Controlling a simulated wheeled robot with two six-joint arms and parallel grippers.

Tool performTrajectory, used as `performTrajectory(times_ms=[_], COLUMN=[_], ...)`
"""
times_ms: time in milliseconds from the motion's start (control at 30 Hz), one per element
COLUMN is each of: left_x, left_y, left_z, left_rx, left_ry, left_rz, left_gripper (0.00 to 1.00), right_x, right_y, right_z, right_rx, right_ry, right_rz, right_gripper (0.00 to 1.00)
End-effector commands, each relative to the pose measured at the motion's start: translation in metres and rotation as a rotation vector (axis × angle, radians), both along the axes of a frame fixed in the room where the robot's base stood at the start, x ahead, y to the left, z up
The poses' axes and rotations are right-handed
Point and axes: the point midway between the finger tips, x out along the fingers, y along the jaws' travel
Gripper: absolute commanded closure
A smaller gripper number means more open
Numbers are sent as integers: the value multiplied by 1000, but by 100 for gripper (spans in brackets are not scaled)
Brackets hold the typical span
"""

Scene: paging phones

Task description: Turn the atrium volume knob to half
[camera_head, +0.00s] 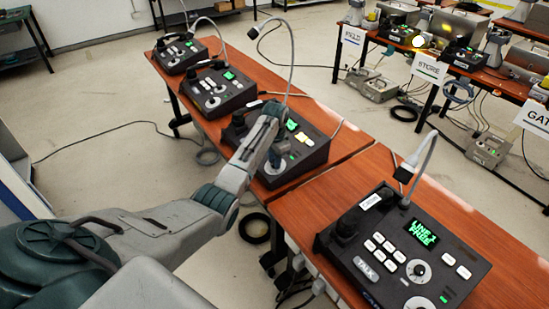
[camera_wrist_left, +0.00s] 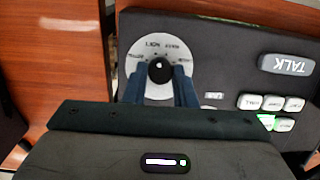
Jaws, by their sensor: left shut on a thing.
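My left gripper (camera_head: 275,155) reaches down over a dark phone console (camera_head: 312,163), the third one along the left wooden table. In the left wrist view its two blue-grey fingers (camera_wrist_left: 160,80) are shut on a small black round knob (camera_wrist_left: 160,69). The knob sits at the centre of a white dial plate (camera_wrist_left: 138,55) with small printed marks, and a pale dot shows on its top. The marks are too small to read surely, so I cannot tell from them whether this is the atrium volume knob. My right gripper is not in view.
On this console the wrist view shows a grey TALK button (camera_wrist_left: 287,64) and several pale keys (camera_wrist_left: 272,103). A nearer console (camera_head: 400,250) with a green-lettered screen and dials stands at the right. Two more consoles stand behind. Signed tables (camera_head: 430,68) stand across the aisle.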

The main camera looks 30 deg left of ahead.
Motion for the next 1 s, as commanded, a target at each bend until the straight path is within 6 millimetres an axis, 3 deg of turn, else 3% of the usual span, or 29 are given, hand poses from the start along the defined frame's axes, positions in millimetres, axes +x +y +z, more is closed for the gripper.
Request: performTrajectory(times_ms=[500, 1000], left_x=[-1, -2], left_y=[-2, -3], left_z=[4, 2], left_rx=[92, 141], left_ry=[-40, -62], left_rz=[-378, -574], left_gripper=[99, 99], right_x=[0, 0], right_y=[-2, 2], right_z=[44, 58], right_rx=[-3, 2], right_ry=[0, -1], right_rz=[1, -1], right_gripper=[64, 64])
